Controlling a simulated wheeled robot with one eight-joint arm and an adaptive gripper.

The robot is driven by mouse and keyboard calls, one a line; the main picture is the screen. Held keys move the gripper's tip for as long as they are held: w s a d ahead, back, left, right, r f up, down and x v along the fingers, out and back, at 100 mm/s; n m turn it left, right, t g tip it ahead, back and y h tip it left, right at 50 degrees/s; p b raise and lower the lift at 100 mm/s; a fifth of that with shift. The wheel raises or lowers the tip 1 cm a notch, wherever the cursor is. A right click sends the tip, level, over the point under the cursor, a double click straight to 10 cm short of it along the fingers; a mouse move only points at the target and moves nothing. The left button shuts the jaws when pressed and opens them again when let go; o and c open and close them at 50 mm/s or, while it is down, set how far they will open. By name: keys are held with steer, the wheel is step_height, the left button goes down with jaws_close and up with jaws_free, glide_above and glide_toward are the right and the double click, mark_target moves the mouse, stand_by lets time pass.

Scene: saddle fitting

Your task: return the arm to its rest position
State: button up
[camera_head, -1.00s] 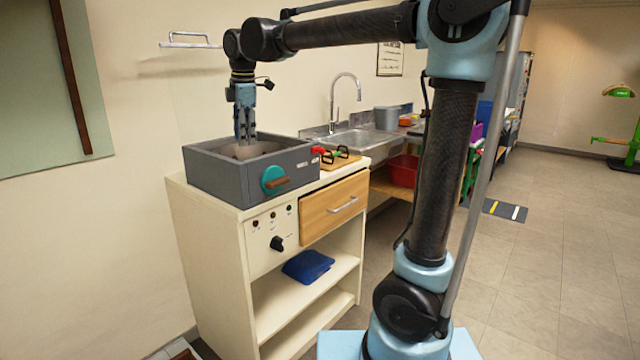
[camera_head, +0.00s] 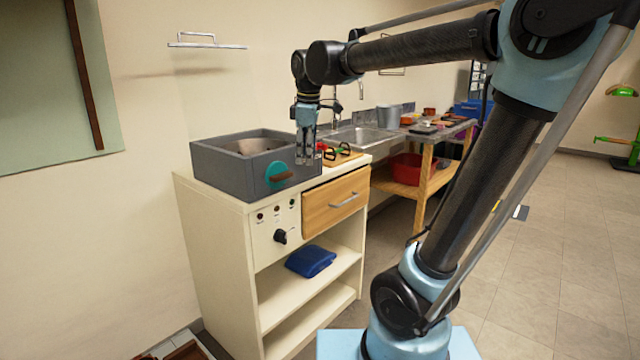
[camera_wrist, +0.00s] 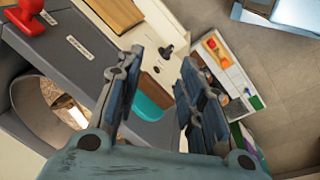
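My gripper (camera_head: 306,158) hangs pointing down at the front right corner of the grey box on the cream cabinet in the head view. In the wrist view its two fingers (camera_wrist: 160,95) stand apart, with nothing held between them. My arm reaches from its base at the lower right up and across to the left. The grey box (camera_head: 229,185) has an open top; a rounded, pale brown thing (camera_wrist: 38,105) shows inside it in the wrist view. A teal disc with a brown handle (camera_head: 277,175) is on its front.
The cream cabinet (camera_head: 222,235) has a wooden drawer (camera_head: 334,203), a black knob and a blue cloth (camera_head: 310,261) on its shelf.

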steer(key=s+d+f+m, duration=0.4)
steer(key=d+f, duration=0.1)
steer(key=d, duration=0.2)
steer(key=s+d+f+m, duration=0.4)
steer(key=d+f, duration=0.1)
steer(key=d, duration=0.3)
steer(key=s+d+f+m, duration=0.4)
steer(key=s+f, duration=0.2)
steer(key=f, duration=0.1)
steer(key=s+d+f+m, duration=0.4)
steer(key=s+f, duration=0.1)
steer(key=f, duration=0.2)
steer(key=shift+s+f+h, duration=0.35)
steer(key=shift+h, duration=0.05)
steer(key=shift+d, duration=0.1)
steer(key=shift+w+f, duration=0.2)
steer(key=shift+w, duration=0.3)
